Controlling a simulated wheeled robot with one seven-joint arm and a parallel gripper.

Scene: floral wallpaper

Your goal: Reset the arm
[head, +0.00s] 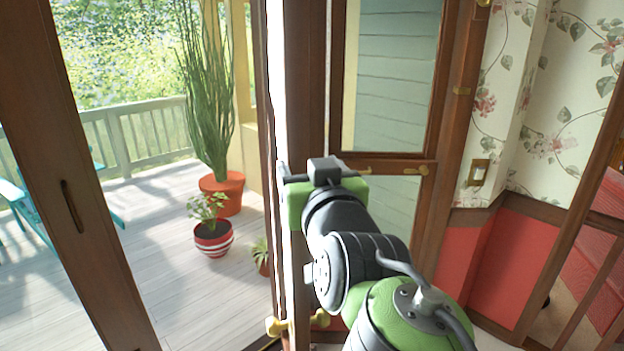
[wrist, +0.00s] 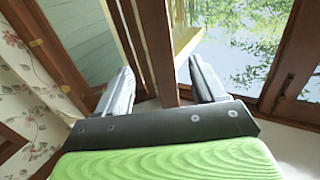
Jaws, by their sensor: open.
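My arm reaches forward from the lower right of the head view, in green and dark grey segments. My gripper (head: 284,172) is at its far end, beside the white, sunlit edge of a wooden door or frame (head: 308,80). In the wrist view my gripper (wrist: 162,84) has its two grey fingers wide apart. A brown wooden upright (wrist: 157,45) shows in the gap between them. I cannot tell whether it lies between the fingertips or beyond them. No grasped thing shows.
A brass handle (head: 278,326) is low on the wooden edge. A glazed wooden panel (head: 395,75) stands behind my arm. Left is an open doorway to a deck (head: 150,260) with a striped pot (head: 213,240) and a tall potted plant (head: 222,195). A floral wall (head: 570,95) is at right.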

